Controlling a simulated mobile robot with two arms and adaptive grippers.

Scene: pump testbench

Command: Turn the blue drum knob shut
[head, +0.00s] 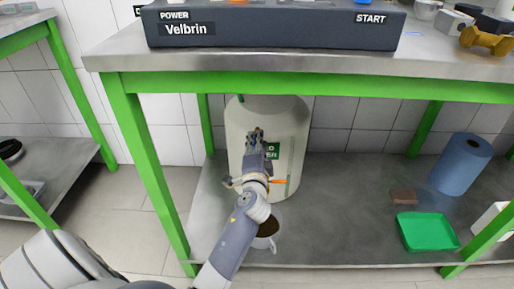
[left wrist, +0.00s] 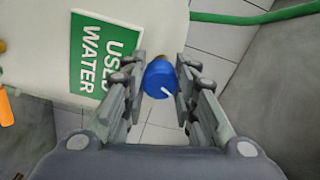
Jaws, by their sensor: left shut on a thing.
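The blue drum knob (left wrist: 160,80) shows in the left wrist view, with a white line on its face. My left gripper (left wrist: 161,84) is around it, one finger on each side, and is shut on it. In the head view my left gripper (head: 256,138) is in front of the cream drum (head: 292,130) under the bench, and hides the knob there. The drum also fills the upper left of the left wrist view (left wrist: 70,18). Its green label (left wrist: 105,55) reads USED WATER. My right gripper is in neither view.
The drum stands on the lower shelf (head: 340,225) of a green-framed bench. A white cup with dark contents (head: 262,243) is close beside my left arm. A green tray (head: 427,231), a brown block (head: 403,197) and a blue roll (head: 462,163) are at the right. A green hose (left wrist: 255,18) runs nearby.

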